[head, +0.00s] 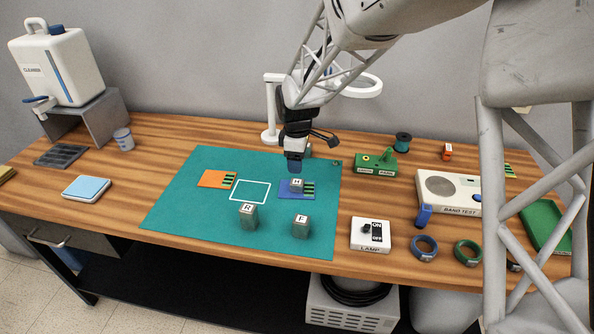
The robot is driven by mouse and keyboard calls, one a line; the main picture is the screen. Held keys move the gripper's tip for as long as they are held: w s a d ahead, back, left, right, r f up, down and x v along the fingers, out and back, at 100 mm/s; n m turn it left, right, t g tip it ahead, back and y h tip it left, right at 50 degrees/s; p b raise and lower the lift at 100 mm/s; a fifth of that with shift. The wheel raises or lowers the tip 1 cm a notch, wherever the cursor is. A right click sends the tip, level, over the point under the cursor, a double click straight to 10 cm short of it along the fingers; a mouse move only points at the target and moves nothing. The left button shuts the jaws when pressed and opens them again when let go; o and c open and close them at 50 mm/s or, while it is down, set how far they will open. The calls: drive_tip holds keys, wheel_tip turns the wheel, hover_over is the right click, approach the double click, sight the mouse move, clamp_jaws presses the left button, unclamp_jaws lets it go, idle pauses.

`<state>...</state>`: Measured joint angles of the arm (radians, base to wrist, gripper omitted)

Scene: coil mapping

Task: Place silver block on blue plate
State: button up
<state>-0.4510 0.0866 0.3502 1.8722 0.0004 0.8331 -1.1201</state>
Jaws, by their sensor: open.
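Several small grey lettered blocks stand on the green mat (180,210); their greys look alike, so I cannot tell for sure which is the silver one. The block marked H (297,185) sits on a blue plate (285,190) with green stripes at its right. The block marked R (248,217) and the block marked F (301,228) stand upright on the bare mat in front. My gripper (294,166) points down just above and behind the H block. It is open; its fingers look small and dark, and whether they touch the H block cannot be seen.
An orange plate (212,179) and a white square outline (251,192) lie left on the mat. A lamp switch box (370,234) stands to the right. A ring lamp base (270,137) stands behind my gripper.

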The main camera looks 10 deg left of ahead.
drive_tip(key=shift+r, duration=1.6)
drive_tip(key=s+d+r+m+t, duration=0.1)
drive_tip(key=s+d+r+m, duration=0.3)
drive_tip(key=s+d+r, duration=0.45)
drive_tip(key=s+d+r+m, duration=0.3)
drive_tip(key=s+d+m, duration=0.2)
drive_tip(key=d, duration=0.6)
drive_tip(key=s+d+m, duration=0.4)
drive_tip(key=s+d, duration=0.2)
drive_tip(key=s, duration=0.4)
drive_tip(key=s+d+m+t, duration=0.1)
drive_tip(key=s+d+m, duration=0.4)
drive_tip(key=s, duration=0.6)
drive_tip(key=shift+d+r+t, duration=0.3)
drive_tip(key=shift+d+r, duration=0.05)
drive_tip(key=shift+d, duration=0.1)
